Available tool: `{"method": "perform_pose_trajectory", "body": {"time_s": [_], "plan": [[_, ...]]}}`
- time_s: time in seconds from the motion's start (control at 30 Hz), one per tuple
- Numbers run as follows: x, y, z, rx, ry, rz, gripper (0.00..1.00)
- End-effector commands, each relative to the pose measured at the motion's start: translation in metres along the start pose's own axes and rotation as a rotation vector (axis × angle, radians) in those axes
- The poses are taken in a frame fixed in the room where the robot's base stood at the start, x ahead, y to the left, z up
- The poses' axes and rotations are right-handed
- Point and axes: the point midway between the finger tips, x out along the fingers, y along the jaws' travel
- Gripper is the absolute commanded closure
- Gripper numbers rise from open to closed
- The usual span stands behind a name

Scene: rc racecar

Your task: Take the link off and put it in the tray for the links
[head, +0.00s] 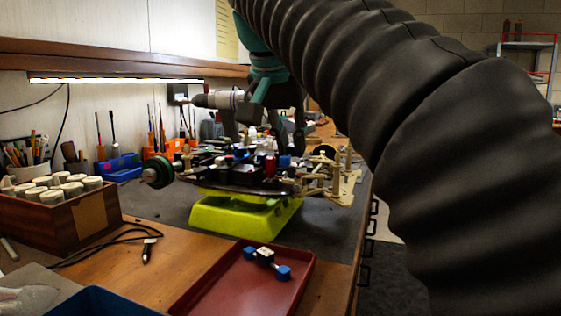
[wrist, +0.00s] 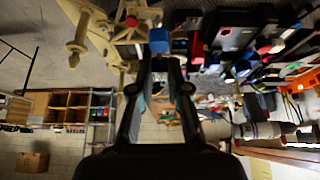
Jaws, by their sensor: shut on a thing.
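The RC car (head: 240,170) rests on a bright yellow-green stand (head: 243,214) in the middle of the bench. My gripper (wrist: 159,62) is over the car's near right part, its fingers close together on a small blue-ended link (wrist: 158,41). Only the blue end shows clearly; the rest is hidden or too small to tell, and I cannot see whether it is still joined to the car. In the head view my gripper is dark and partly lost against the car. A red tray (head: 205,286) at the front holds a loose link (head: 265,256) with blue ends and a pale middle.
A blue tray (head: 95,302) is cut off at the lower left. A wooden box (head: 62,225) of pale round pieces stands at the left, with a black cable and small tool before it. Screwdrivers and holders line the wall. My arm covers the right side.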

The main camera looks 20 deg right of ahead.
Motion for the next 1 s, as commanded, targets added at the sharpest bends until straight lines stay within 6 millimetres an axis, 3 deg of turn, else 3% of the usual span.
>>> {"method": "perform_pose_trajectory", "body": {"time_s": [0.6, 1.0], "plan": [[-0.023, -0.001, -0.013, 0.001, 0.001, -0.001, 1.0], [-0.028, 0.0, -0.015, 0.0, 0.0, 0.0, 1.0]]}}
